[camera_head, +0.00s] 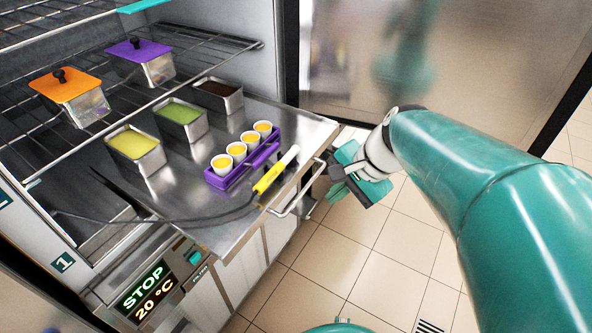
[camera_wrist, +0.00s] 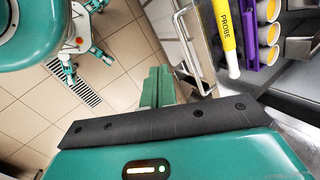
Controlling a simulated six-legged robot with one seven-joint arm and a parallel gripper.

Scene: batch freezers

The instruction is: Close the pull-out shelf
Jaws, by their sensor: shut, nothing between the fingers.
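The pull-out shelf (camera_head: 188,215) is a metal tray that sticks out from the freezer in the head view. It carries metal tubs, a purple rack of cups and a yellow probe. Its bar handle (camera_head: 300,191) runs along the front edge and also shows in the wrist view (camera_wrist: 207,57). My gripper (camera_head: 338,188) is just outside the front edge, near the handle's far end. In the wrist view its green fingers (camera_wrist: 157,87) are together and empty, to the left of the handle with a small gap. Whether any part touches the handle is unclear.
A yellow probe (camera_head: 268,179) lies near the shelf's front edge, its dark cable trailing back across the shelf. The purple rack (camera_head: 222,181) holds several cups. Wire racks with lidded containers stand above and behind. A control panel (camera_head: 150,287) reads STOP, 20 °C. The tiled floor (camera_head: 360,250) in front is open.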

